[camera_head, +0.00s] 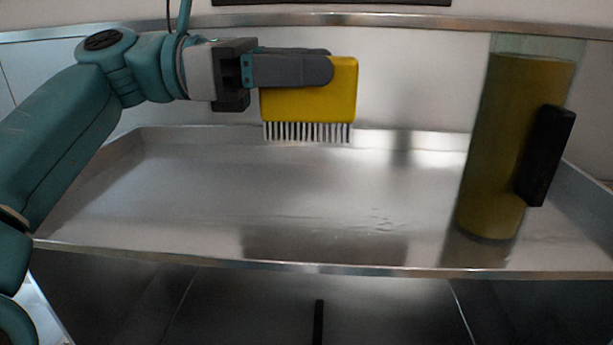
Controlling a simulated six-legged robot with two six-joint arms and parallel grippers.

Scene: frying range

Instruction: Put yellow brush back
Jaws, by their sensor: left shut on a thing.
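The yellow brush (308,105) has a block-shaped yellow body with pale bristles pointing down. My left gripper (322,70) comes in from the left and is shut on the upper part of the brush. The brush is held upright above the back part of a metal tray, in front of the pale wall. The far side of the brush and part of its top are hidden by the gripper fingers. My right gripper is not in view.
A shallow metal tray (190,215) with raised edges spans the view, and its middle is clear. A tall glass container of yellow-brown liquid (497,150) with a black handle (546,155) stands at the tray's right side.

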